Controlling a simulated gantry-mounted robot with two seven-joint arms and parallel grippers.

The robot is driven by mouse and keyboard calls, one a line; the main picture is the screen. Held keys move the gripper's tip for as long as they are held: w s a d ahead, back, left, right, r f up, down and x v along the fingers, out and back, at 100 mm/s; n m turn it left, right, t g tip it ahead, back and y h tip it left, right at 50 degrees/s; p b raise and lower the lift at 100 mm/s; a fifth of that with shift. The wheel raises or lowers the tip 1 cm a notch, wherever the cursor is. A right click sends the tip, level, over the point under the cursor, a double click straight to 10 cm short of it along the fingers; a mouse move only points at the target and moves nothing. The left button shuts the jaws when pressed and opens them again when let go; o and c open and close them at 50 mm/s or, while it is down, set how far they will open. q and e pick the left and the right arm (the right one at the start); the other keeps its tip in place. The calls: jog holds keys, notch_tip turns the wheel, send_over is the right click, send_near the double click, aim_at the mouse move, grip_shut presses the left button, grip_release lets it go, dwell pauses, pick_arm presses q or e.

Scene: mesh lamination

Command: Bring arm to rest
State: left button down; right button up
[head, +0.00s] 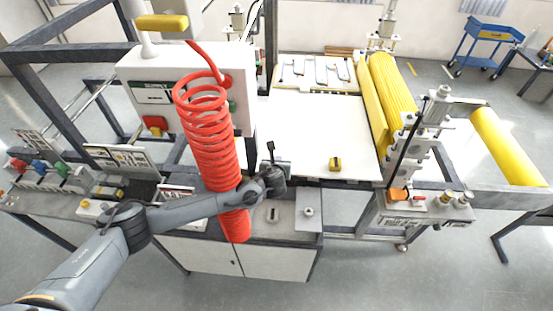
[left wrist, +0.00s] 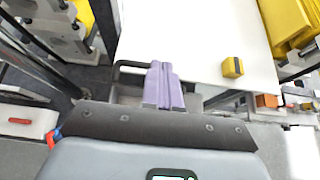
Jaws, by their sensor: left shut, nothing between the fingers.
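My left arm comes in from the left in the head view, and my left gripper (head: 272,165) is over the bench, just right of the red coiled hose. In the left wrist view the fingers of my left gripper (left wrist: 163,85) are pressed together with nothing between them. My right gripper is in neither view. A small yellow block (head: 336,164) lies on the white work surface (head: 310,130), to the right of the left gripper and apart from it. The yellow block also shows in the left wrist view (left wrist: 232,67).
The red coiled hose (head: 208,140) hangs close to my left forearm. A white control box (head: 150,90) stands behind it. Yellow rollers (head: 393,90) and a metal post stand right of the white surface. A blue cart (head: 490,45) is far right. The floor in front is clear.

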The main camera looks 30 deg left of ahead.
pick_arm(q)
jog(key=s+d+f+g+h, duration=0.1)
jog(key=s+d+f+g, duration=0.35)
jog(key=s+f, duration=0.95)
jog(key=s+d+f+n+g+h, duration=0.1)
jog(key=s+d+f+n+h, duration=0.15)
jog(key=s+d, duration=0.5)
jog(key=s+d+f+n+g+h, duration=0.1)
jog(key=s+d+f, duration=0.2)
jog(key=s+d, duration=0.45)
jog(key=s+a+r+n+h, duration=0.2)
jog(key=s+r+n, duration=0.2)
jog(key=s+n, duration=0.5)
jog(key=s+a+r+n+y, duration=0.1)
jog(key=s+a+r+n, duration=0.1)
jog(key=a+r+n, duration=0.3)
jog(key=s+a+r+n, duration=0.2)
jog(key=a+r+n, duration=0.2)
jog(key=r+n, duration=0.4)
jog(key=n, duration=0.4)
jog(key=shift+s+a+g+y, duration=0.15)
jog(key=shift+a+g+y, duration=0.2)
